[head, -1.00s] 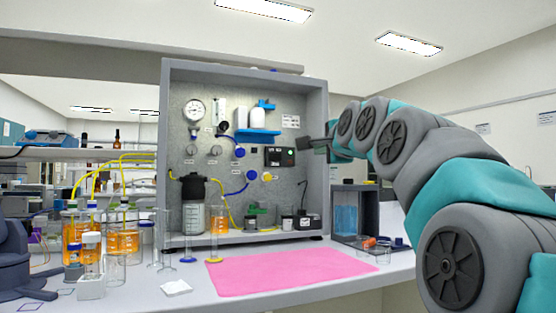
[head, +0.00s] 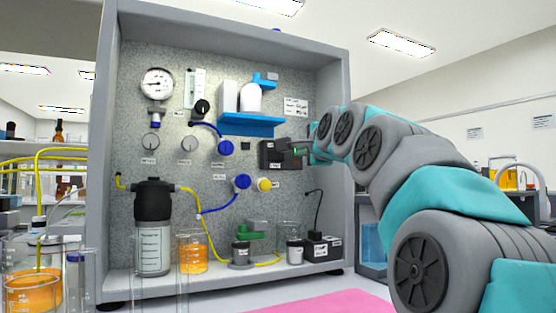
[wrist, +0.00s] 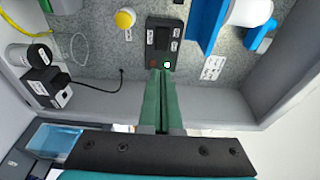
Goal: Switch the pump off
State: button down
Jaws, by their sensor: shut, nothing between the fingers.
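The pump switch box (head: 272,155) is a small dark box on the speckled back panel of the rig, below the blue shelf. In the wrist view the box (wrist: 163,38) shows a dark rocker, white labels and a small lit light at its near end. My gripper (head: 299,151) is shut and empty, at the right side of the box. In the wrist view the green fingers (wrist: 160,75) lie together, with their tips close to the lit end of the box. I cannot tell whether they touch it. The fingers cover part of the box in the head view.
A blue shelf (head: 250,124) with a white bottle juts out above the box. A yellow knob (head: 264,184) and blue knobs sit below and left. The cabinet's right wall (head: 335,150) stands close to my arm. Glassware (head: 34,287) stands at the lower left.

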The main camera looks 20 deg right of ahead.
aim_at(282, 157)
jog(key=w, duration=0.4)
jog(key=w+d+p, duration=0.1)
jog(key=w, duration=0.4)
jog(key=w+d+p, duration=0.1)
jog(key=w, duration=0.4)
jog(key=shift+w+d, duration=0.15)
